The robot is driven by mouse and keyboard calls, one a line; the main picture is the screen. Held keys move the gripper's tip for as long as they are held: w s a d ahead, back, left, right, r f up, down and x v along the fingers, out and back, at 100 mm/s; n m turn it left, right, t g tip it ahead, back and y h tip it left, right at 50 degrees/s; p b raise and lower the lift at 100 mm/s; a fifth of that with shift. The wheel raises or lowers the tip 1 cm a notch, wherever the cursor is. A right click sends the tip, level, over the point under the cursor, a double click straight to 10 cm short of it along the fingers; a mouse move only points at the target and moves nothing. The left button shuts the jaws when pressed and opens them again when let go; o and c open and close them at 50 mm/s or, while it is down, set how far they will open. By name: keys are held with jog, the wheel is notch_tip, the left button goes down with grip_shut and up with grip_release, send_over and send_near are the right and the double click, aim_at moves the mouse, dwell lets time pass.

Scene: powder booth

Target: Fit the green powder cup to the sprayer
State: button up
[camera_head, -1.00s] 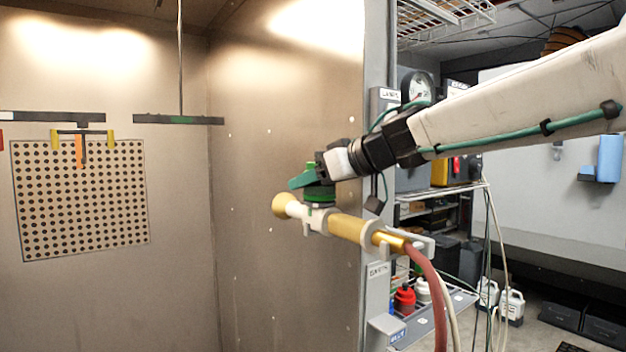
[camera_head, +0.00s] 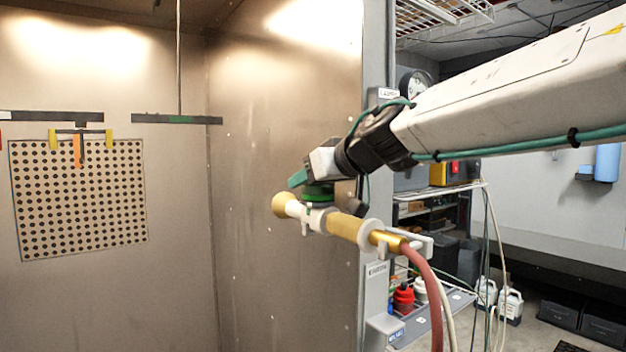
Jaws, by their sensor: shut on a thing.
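The sprayer (camera_head: 349,228) has a pale rounded nozzle at its left end, a yellow-gold body and a red hose trailing down from its right end. It rests in a white holder in front of the booth's side wall. The green powder cup (camera_head: 318,190) sits right on top of the sprayer's white front section. I cannot tell whether it is fully seated there. My gripper (camera_head: 308,178) is above the sprayer, shut on the green cup. My wrist hides part of the cup's top and right side.
A perforated panel (camera_head: 78,198) hangs from a dark rail in the booth at left. The red hose (camera_head: 428,290) and thin cables hang down there. The booth interior is open.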

jog(key=shift+h, duration=0.3)
jog(key=shift+m+t+h, duration=0.4)
jog(key=shift+m+h, duration=0.1)
jog(key=shift+m, duration=0.2)
jog(key=shift+w+d, duration=0.1)
jog(key=o, duration=1)
